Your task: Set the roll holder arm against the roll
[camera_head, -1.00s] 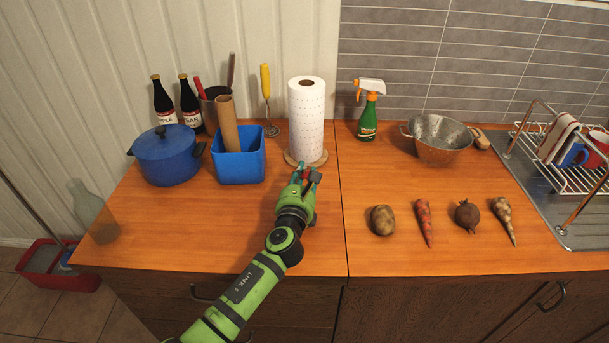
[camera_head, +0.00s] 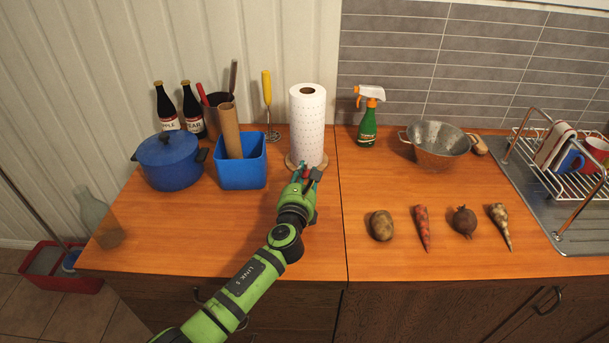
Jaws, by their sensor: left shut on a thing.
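A white dotted paper roll (camera_head: 307,120) stands upright on a round wooden holder base (camera_head: 290,161) near the back wall, left of the counter seam. My left gripper (camera_head: 306,172) is in front of the roll, low down at the front edge of the base. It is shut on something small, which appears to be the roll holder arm. The fingers hide most of that part, so I cannot tell whether it touches the roll. My right gripper is not in view.
A blue bin (camera_head: 242,166) with a cardboard tube (camera_head: 230,132) and a blue pot (camera_head: 169,160) stand left of the roll. A spray bottle (camera_head: 368,118) and a colander (camera_head: 438,145) stand right. Several vegetables lie front right.

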